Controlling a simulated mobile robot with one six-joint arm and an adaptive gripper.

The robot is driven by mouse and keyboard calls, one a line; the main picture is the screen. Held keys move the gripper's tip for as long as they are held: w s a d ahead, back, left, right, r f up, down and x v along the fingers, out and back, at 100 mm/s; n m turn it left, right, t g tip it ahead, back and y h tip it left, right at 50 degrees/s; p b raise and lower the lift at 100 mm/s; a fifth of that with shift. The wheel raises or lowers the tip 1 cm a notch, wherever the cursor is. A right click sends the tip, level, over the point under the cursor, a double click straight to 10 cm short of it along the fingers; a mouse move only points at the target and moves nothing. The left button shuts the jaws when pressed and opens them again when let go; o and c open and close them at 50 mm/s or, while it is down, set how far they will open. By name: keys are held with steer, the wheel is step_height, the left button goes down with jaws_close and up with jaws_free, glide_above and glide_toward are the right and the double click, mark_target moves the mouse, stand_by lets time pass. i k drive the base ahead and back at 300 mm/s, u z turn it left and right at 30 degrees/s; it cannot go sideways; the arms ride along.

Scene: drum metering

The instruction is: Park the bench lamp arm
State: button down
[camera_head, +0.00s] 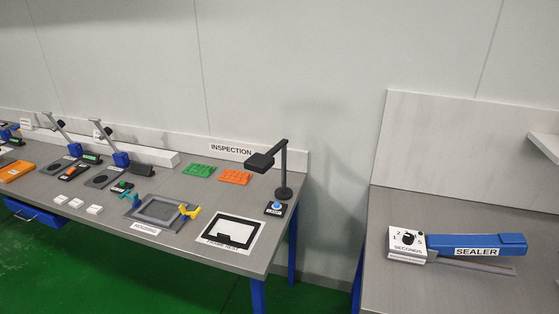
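The bench lamp (284,170) stands at the right end of the long grey bench, on a dark round base. Its dark arm reaches left from the top of the post, and its lamp head (260,161) hangs over the bench left of the post, above and behind the black-framed white mat. A blue button (276,206) on a dark plate sits in front of the base. My gripper is not in view.
The long bench (200,196) holds a black-framed mat (231,232), a grey fixture (161,210) with yellow and teal clamps, green (199,170) and orange (235,177) trays. A gap separates it from the right bench, which holds a blue sealer (477,245).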

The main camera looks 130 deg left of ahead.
mark_target(260, 163)
steer(key=u, duration=1.15)
steer(key=k, duration=0.2)
steer(key=u, duration=2.3)
steer(key=i, duration=0.1)
steer(key=u, duration=0.55)
